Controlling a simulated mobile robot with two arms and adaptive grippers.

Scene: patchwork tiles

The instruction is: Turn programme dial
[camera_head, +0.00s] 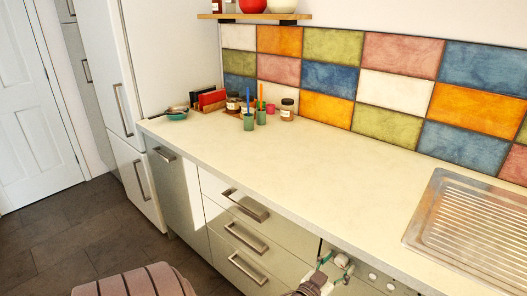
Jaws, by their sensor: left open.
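My left gripper (337,266) is at the bottom of the head view, in front of a light appliance panel (361,284) under the counter. Its fingers are open around or just in front of a small pale round knob (341,260), which looks like the programme dial. The fingers partly cover the knob, and I cannot tell whether they touch it. Small round controls (372,276) sit further right on the panel. My right gripper is not in view.
The pale counter (290,170) overhangs the panel and is mostly clear. A metal drainer (475,225) lies at right. Jars and green cups (248,121) stand at the back. Drawers (240,215) with bar handles are left of the panel. A striped seat (135,282) stands at lower left.

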